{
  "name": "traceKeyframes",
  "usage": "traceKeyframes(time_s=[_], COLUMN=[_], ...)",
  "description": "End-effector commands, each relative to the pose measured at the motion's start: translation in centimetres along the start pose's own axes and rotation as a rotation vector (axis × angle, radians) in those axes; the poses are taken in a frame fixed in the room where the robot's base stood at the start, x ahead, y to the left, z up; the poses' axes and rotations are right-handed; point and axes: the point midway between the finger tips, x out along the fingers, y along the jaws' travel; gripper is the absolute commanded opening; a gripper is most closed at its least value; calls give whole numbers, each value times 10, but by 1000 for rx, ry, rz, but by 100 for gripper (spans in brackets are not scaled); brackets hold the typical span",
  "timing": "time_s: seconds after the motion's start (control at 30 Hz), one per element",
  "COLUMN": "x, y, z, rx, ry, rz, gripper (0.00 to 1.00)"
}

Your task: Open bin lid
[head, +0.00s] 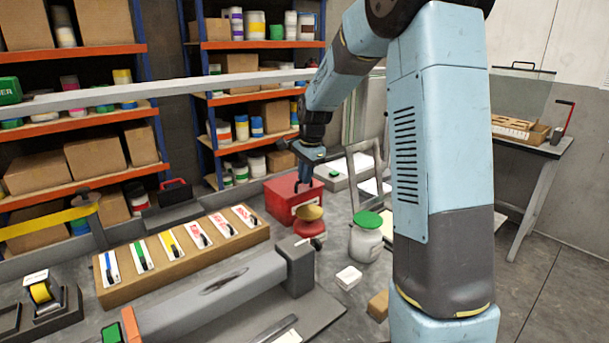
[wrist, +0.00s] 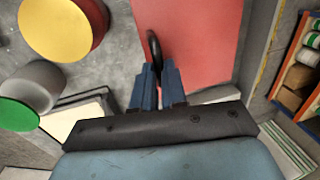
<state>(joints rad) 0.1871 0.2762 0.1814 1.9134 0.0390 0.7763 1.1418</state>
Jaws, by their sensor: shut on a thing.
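The red bin (head: 290,196) stands on the grey bench, and its lid looks down in the head view. In the wrist view the flat red lid (wrist: 205,40) fills the upper middle. A dark loop handle (wrist: 153,45) stands at the lid's left edge. My gripper (wrist: 158,68) is at this handle with its two blue fingers close together, shut on it. In the head view my gripper (head: 304,184) reaches down to the bin's top from above. The fingers hide the lower part of the handle.
A red can with a yellow top (head: 309,220) stands just in front of the bin. A white jar with a green lid (head: 367,236) is to its right. A wooden block with several coloured-handled tools (head: 185,258) lies to the left. Shelves (head: 245,100) stand behind.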

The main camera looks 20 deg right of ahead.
Motion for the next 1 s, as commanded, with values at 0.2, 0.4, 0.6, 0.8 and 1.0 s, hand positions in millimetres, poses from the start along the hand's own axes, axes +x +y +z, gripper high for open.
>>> traceKeyframes(time_s=[0.2,0.4,0.6,0.8,1.0], x=[-7,-20,-35,-45,-50], y=[-6,-20,-41,-63,-81], z=[0,1,2,3,4], rx=[-1,-3,-5,-6,-6], ry=[0,1,1,0,-2], rz=[-2,-5,-6,-4,-1], gripper=[0,0,0,0,0])
